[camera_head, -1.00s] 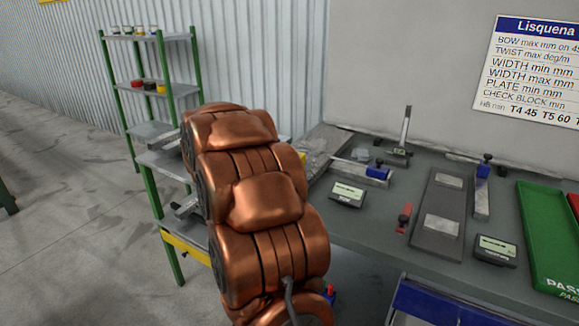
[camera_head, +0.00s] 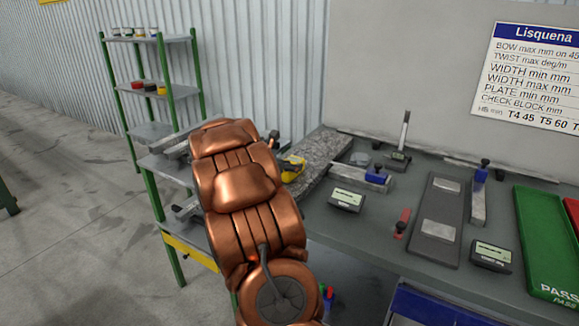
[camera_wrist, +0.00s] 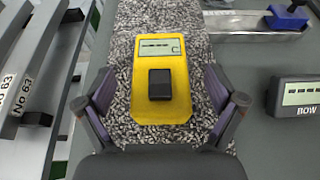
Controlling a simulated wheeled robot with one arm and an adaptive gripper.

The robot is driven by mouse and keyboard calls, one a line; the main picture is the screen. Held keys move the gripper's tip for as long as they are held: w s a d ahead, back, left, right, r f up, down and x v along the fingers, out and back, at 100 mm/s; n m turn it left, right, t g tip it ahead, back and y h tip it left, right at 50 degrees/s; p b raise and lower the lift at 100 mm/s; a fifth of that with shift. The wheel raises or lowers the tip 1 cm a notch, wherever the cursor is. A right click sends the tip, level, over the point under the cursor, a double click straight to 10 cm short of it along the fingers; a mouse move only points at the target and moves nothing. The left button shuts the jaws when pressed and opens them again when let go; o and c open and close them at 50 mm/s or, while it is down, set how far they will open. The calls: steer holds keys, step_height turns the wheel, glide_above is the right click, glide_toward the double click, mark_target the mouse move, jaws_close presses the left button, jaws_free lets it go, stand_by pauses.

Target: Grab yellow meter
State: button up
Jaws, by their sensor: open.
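The yellow meter (camera_wrist: 163,98) lies on a speckled grey stone slab (camera_wrist: 193,28) in the wrist view. It has a small display at its far end and a black block on its middle. My gripper (camera_wrist: 160,98) is open, with one finger to each side of the meter and a visible gap on both sides. In the head view the yellow meter (camera_head: 292,168) shows partly behind my copper arm, on the stone slab (camera_head: 325,155). My gripper is mostly hidden there by the arm.
A dark meter marked BOW (camera_wrist: 296,95) lies right of the slab. A clamp bar with a blue block (camera_head: 375,174), a red-handled tool (camera_head: 402,222), a dark plate (camera_head: 438,220) and a green tray (camera_head: 545,240) lie on the table. A green-framed shelf (camera_head: 150,130) stands left.

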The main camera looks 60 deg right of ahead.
steer(key=shift+d+f, duration=0.25)
steer(key=shift+d, duration=0.35)
steer(key=c, duration=1.4)
